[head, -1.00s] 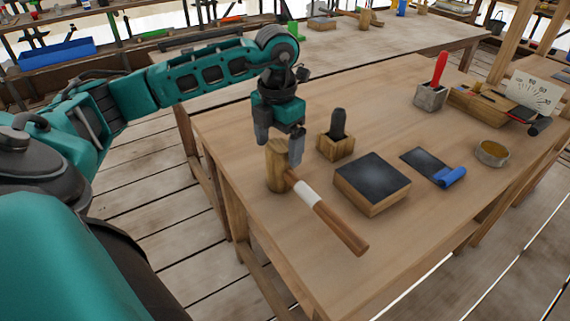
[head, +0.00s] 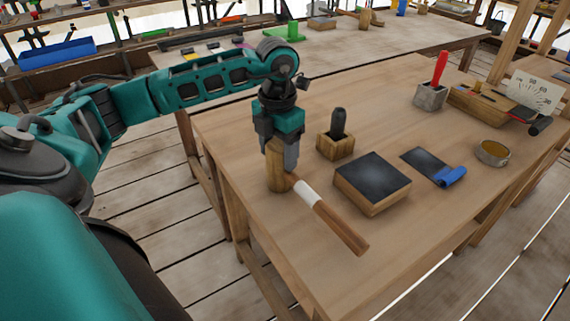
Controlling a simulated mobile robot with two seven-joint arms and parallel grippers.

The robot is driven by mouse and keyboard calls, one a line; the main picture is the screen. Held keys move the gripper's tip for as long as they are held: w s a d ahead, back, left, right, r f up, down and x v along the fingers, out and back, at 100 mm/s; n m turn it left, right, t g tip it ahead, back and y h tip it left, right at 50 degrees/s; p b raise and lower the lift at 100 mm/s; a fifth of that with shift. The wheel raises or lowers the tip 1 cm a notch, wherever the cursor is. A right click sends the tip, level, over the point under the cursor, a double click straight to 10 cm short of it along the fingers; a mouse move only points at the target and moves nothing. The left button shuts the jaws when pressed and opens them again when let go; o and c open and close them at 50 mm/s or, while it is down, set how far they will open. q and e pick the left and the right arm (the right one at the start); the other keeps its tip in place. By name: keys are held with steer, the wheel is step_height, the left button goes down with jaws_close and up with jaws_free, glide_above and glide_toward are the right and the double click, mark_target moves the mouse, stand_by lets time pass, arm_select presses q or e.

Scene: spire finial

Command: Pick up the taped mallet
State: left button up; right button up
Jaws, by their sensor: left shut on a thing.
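The taped mallet (head: 336,226) lies on the wooden workbench (head: 300,270) near its left edge. It has a wooden head, a brown handle and a band of white tape near the head. My left gripper (head: 280,158) points down over the head and is shut on it; the fingers hide the upper part of the head. The mallet still appears to rest on the bench. My right gripper is not in view.
A wooden block with a dark top (head: 372,182) lies right of the mallet. Behind it stands a small wooden holder (head: 335,146) with a dark tool. The bench front is clear.

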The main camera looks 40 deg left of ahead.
arm_select(q)
steer(key=shift+c, duration=0.7)
steer(key=shift+r, duration=0.1)
